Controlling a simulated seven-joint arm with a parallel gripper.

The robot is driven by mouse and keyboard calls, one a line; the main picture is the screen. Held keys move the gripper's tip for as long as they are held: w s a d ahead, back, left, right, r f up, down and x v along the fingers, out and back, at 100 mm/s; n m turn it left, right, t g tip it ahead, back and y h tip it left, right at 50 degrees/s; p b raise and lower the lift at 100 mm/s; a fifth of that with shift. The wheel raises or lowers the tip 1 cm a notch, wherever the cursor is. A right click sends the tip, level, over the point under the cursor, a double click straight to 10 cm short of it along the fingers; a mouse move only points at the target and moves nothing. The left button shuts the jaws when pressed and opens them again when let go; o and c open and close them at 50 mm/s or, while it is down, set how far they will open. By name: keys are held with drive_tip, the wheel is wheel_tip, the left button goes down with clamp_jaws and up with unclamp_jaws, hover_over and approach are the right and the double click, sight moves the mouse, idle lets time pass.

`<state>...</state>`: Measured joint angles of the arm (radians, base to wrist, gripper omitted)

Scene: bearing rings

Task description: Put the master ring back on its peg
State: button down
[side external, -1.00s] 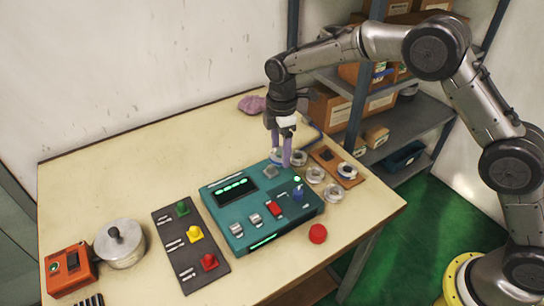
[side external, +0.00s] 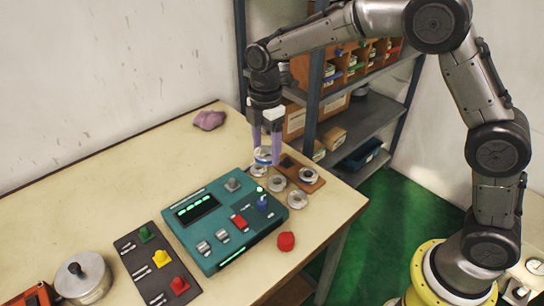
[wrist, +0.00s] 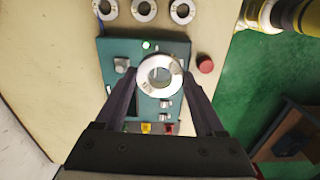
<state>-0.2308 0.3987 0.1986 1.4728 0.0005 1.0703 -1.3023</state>
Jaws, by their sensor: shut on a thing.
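My gripper (side external: 265,152) is shut on a pale metal ring (wrist: 158,75). In the side external view the held ring (side external: 263,155) shows a blue band and sits low between the purple fingers, apparently above the table behind the teal gauge box. A brown board (side external: 318,184) lies just right of it, with a dark square patch and a pale round piece with a dark centre (side external: 308,174). I cannot tell clearly which part is the peg. The wrist view shows the ring's open centre with the box behind it.
Three loose rings (side external: 277,183) lie in a row between the teal box (side external: 212,245) and the board. A grey post (side external: 232,184) stands on the box. A red button (side external: 286,241) is at front right. Shelving (side external: 370,125) stands behind the table.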

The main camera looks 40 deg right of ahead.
drive_tip(key=w+d+f, duration=0.4)
drive_tip(key=w+d, duration=0.3)
drive_tip(key=d, duration=0.1)
drive_tip(key=m, duration=0.2)
approach(287, 158)
drive_tip(key=shift+w+a+f, duration=0.1)
drive_tip(key=shift+a+f, duration=0.25)
drive_tip(key=shift+d+f, duration=0.3)
drive_tip(key=shift+d, duration=0.05)
drive_tip(key=shift+f, duration=1.85)
drive_tip(key=shift+f, duration=0.3)
drive_tip(key=shift+f, duration=0.35)
drive_tip(key=shift+f, duration=1.1)
unclamp_jaws()
